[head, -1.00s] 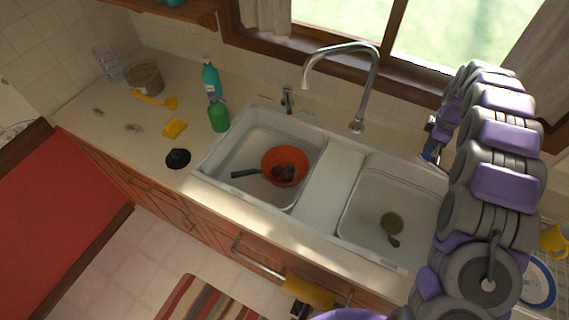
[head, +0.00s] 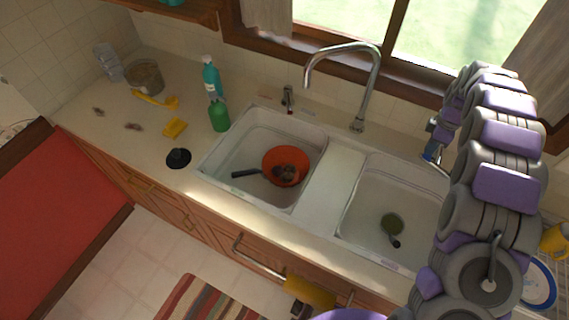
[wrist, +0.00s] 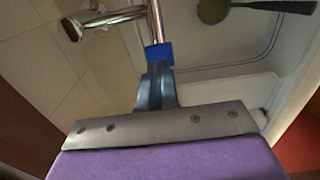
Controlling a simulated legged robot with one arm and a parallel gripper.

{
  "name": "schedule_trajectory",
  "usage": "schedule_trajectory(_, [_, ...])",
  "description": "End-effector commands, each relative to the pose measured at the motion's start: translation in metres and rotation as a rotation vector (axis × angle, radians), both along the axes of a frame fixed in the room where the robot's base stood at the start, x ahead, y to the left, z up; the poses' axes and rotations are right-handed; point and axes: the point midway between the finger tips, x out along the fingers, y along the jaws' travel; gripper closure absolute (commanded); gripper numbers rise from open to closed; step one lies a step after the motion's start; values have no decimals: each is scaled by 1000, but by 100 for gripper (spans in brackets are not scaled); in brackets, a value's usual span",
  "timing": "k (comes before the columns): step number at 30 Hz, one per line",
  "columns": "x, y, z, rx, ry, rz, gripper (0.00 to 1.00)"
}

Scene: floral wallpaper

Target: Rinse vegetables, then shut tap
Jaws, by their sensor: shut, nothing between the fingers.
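An orange-red bowl or strainer (head: 272,158) with a dark handle sits in the left sink basin (head: 235,148). Dark brown vegetables (head: 285,174) lie in it. The chrome tap (head: 375,80) arches up behind the divider between the basins, and no water stream shows from its spout. My gripper (head: 430,155) is behind the right basin, to the right of the tap's base, partly hidden by my arm. In the wrist view my gripper (wrist: 158,54) is shut and empty, its blue tips right by a chrome tap part (wrist: 110,18). I cannot tell whether they touch.
A dark green ladle or strainer (head: 393,224) lies in the right basin (head: 365,205). Left of the sink stand a green bottle (head: 219,115), a teal bottle (head: 211,78) and a black plug (head: 178,158). A yellow mug (head: 554,241) and a blue-rimmed plate (head: 541,284) are at the right.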

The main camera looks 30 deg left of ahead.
Motion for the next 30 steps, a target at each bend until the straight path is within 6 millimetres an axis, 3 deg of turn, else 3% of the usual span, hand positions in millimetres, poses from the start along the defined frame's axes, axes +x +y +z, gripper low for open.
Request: schedule_trajectory(30, [-1, -1, -32, 0, 2, -1, 100])
